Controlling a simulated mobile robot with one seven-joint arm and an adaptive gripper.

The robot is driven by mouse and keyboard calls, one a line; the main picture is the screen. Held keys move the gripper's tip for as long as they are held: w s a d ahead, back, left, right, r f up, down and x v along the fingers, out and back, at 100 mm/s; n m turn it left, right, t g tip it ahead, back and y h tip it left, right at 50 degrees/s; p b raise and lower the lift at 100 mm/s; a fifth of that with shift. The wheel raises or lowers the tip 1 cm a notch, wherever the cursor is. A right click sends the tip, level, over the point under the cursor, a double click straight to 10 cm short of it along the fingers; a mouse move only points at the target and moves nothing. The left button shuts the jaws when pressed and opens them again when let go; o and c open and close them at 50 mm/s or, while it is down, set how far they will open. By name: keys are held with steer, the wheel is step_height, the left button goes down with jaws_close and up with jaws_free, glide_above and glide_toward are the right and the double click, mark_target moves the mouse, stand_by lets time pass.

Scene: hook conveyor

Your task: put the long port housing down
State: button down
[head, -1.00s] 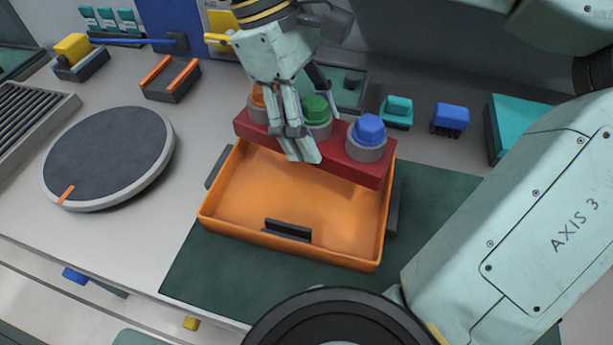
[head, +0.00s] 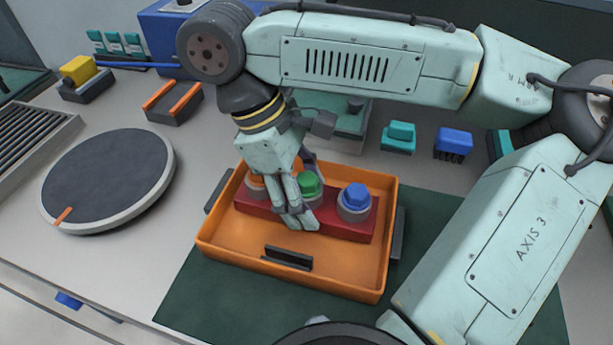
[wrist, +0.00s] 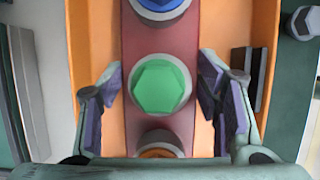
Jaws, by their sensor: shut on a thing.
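The long port housing (head: 332,228) is a dark red bar with an orange, a green and a blue hexagonal cap in grey rings along its top. It lies inside the orange tray (head: 222,248), lengthwise from left to right. Whether its underside touches the tray floor is hard to tell. My gripper (head: 298,217) is shut on the housing around its middle, at the green cap. In the wrist view my gripper (wrist: 176,100) has one finger on each side of the red housing (wrist: 150,100), with the green cap between them; the orange cap is partly hidden.
The tray stands on a dark green mat (head: 190,290). A round grey turntable (head: 110,180) is at the left. An orange-edged dark holder (head: 172,103), a teal block (head: 399,137) and a blue block (head: 454,142) stand behind.

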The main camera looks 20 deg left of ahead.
steer(key=shift+f, duration=0.45)
steer(key=shift+f, duration=0.1)
steer(key=c, duration=0.5)
jaws_free()
steer(key=p+v, duration=0.2)
steer(key=v, duration=1)
steer(key=shift+p, duration=0.3)
steer(key=shift+s, duration=0.15)
